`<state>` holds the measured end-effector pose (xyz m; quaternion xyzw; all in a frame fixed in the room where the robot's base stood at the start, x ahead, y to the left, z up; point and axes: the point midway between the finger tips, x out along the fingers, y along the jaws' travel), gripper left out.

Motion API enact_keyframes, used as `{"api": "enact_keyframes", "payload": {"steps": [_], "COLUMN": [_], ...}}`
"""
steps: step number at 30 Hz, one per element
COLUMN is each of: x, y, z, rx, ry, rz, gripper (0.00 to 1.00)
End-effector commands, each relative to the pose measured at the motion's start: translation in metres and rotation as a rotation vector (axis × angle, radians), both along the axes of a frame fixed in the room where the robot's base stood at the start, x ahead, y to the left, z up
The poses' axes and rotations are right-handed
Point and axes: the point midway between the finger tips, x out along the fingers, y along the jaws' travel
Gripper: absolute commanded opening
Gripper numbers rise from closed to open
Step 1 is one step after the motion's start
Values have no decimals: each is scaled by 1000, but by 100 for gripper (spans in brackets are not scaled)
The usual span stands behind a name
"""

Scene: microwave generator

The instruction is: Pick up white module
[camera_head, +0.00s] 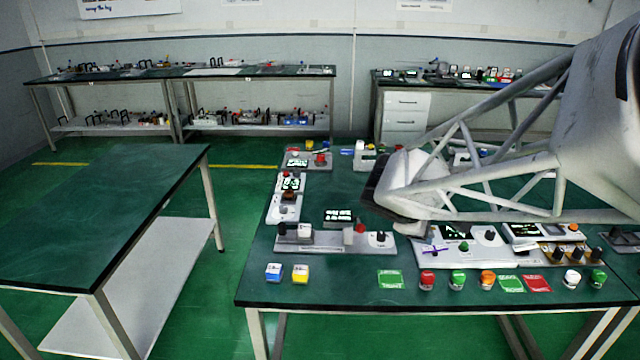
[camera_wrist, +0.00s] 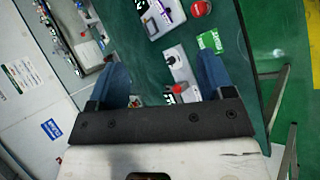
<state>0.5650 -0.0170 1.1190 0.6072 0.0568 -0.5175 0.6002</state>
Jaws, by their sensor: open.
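My gripper (camera_head: 382,190) is above the middle of the green-topped table (camera_head: 330,290), partly hidden by my own arm in the head view. In the wrist view its two blue fingers stand wide apart with nothing between them, so my gripper (camera_wrist: 164,64) is open and empty. Several pieces could be the white module, and I cannot tell which. A small white block (camera_head: 305,231) sits on a long grey base (camera_head: 330,243) at the front left. A whitish unit with a red knob shows near the right finger in the wrist view (camera_wrist: 176,62).
A green card (camera_head: 390,279), a red button (camera_head: 427,280) and several other buttons line that edge. A mostly bare table (camera_head: 110,210) stands left.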

Motion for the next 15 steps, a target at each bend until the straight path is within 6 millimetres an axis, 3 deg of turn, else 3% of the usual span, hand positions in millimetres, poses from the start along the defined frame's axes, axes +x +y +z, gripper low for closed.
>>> {"api": "enact_keyframes", "payload": {"steps": [6, 15], "x": [71, 154], "y": [34, 103], "z": [-24, -73], "rx": [-228, -538], "ry": [38, 85], "rz": [273, 665], "gripper": [74, 74]}}
